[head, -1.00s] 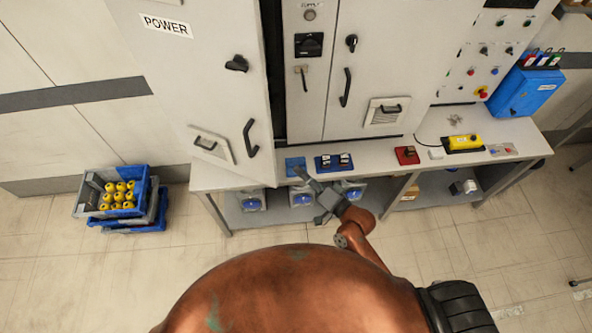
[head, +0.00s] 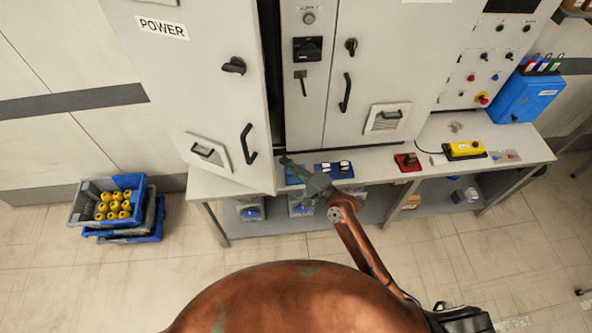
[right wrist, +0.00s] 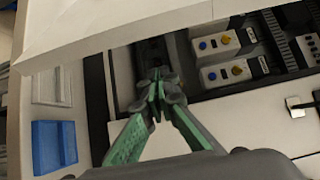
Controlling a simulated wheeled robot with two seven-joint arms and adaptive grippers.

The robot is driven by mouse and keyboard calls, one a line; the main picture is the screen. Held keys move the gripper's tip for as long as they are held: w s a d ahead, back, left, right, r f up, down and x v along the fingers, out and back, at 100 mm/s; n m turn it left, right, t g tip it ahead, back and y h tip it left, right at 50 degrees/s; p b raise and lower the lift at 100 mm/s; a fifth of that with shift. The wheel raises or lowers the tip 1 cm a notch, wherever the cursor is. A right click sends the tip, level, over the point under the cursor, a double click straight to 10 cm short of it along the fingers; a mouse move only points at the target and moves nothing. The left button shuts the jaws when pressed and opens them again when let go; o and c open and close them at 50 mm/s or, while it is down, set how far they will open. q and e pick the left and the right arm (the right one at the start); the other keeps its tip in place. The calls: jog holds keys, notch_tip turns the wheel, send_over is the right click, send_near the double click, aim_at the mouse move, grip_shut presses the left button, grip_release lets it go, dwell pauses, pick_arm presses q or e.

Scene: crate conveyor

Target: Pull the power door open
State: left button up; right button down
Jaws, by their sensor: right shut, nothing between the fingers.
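The power door (head: 205,85) is the white panel labelled POWER. It stands ajar, with a dark gap (head: 270,75) along its right edge. It has a black handle (head: 249,144) low on the right and a black knob (head: 234,65) above. My right gripper (head: 288,163) is shut and empty beside the door's lower right edge, above the bench. In the right wrist view its green fingertips (right wrist: 158,82) are together near the opening, below the door's pale edge (right wrist: 140,30). Whether they touch the door cannot be told. My left gripper is not in view.
The right wrist view shows components with blue and yellow knobs (right wrist: 222,42) inside the cabinet. The bench (head: 225,187) holds a blue pad (head: 297,175) and a red switch block (head: 407,162). Crates with yellow items (head: 92,215) stand on the floor at left.

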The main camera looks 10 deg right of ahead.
jog(key=s+a+p, duration=0.1)
jog(key=s+a, duration=0.1)
jog(key=s, duration=0.1)
jog(key=shift+a, duration=0.2)
